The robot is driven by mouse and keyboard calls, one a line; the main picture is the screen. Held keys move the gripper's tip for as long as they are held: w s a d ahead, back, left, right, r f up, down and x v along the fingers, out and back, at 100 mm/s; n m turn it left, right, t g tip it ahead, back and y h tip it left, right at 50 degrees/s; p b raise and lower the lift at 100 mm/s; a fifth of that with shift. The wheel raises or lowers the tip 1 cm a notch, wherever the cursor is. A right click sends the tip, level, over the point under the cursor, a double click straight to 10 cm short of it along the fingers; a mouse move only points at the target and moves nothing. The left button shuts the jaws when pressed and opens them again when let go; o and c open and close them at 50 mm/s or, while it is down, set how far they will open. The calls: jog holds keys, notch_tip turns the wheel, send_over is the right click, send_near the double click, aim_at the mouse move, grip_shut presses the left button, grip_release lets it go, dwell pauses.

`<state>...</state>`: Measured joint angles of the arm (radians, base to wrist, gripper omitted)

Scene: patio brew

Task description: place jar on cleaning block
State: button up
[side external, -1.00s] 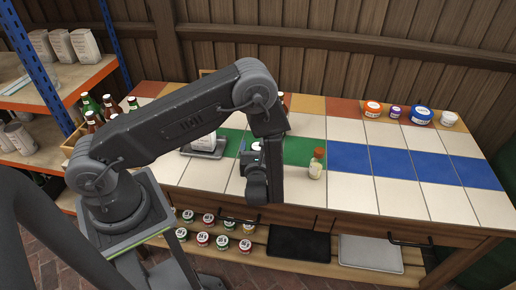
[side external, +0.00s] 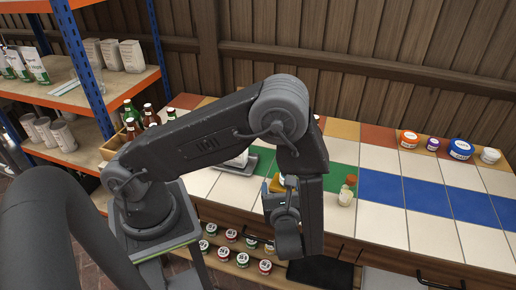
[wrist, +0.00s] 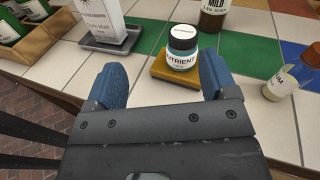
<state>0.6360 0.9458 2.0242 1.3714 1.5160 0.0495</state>
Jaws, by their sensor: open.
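My gripper (wrist: 165,72) is open, with one blue finger at the left and one at the right, on the near side of the jar and block. The fingers look clear of the jar. In the side view a bit of the yellow block (side external: 276,184) shows beside my gripper (side external: 279,196); my arm hides most of that spot, and I cannot make out the jar clearly there.
A brown bottle (wrist: 214,16) stands behind the jar. An orange-capped bottle (side external: 347,191) stands to the right. A grey tray (wrist: 108,40) with a white packet lies to the left, near a crate of bottles (wrist: 30,28). The blue tiles (side external: 430,197) at right are clear.

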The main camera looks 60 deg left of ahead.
jog(key=s+r+n+h, duration=0.3)
jog(key=r+n+h, duration=0.2)
jog(key=r+n, duration=0.2)
jog(key=s+r+n+g+h, duration=0.1)
jog(key=s+r+n+h, duration=0.3)
jog(key=r+n, duration=0.3)
jog(key=s+d+r+n+h, duration=0.1)
jog(key=s+r+n+h, duration=0.3)
jog(key=r, duration=0.6)
jog(key=shift+s+n+g+h, duration=0.35)
jog(key=shift+n+h, duration=0.75)
jog(key=shift+n, duration=0.8)
jog(key=shift+w+r, duration=0.1)
